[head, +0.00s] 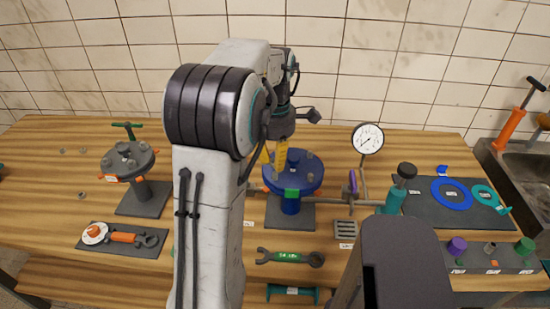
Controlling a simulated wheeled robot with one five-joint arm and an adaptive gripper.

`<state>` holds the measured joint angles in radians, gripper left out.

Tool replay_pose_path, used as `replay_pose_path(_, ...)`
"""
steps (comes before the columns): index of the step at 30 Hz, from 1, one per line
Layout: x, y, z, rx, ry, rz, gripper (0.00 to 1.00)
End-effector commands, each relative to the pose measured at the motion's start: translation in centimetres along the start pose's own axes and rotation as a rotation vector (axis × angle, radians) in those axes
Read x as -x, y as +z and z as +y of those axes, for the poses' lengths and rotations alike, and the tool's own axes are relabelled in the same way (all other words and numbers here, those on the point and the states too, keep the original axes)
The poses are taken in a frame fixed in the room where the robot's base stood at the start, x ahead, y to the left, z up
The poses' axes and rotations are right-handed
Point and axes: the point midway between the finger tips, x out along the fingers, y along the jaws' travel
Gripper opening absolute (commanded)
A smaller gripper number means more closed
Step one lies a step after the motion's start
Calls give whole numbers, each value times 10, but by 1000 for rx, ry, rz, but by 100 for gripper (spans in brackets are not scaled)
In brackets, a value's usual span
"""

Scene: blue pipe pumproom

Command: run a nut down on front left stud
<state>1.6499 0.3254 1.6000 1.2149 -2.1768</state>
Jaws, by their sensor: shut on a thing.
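My gripper (273,166), with yellow fingers, points down over the left part of the round blue flange (306,183). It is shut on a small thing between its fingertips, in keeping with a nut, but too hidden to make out. The blue flange stands on a blue pipe with a grey base plate and has several studs or nuts around its top. The front left stud is not clear behind my arm and fingers. I cannot tell whether the held thing touches a stud.
A grey flange stand (127,160) with a green handle is at the left. Loose nuts (82,194) lie near it. A spanner (290,257) lies in front of the blue flange. A dial gauge (368,138) and a teal bottle (396,195) stand at right.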

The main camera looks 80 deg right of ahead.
Motion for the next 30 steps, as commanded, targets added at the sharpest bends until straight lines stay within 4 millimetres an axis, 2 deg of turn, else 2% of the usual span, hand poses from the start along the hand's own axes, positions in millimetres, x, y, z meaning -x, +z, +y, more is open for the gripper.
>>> replay_pose_path(30,-34,0,0,0,0,0,0)
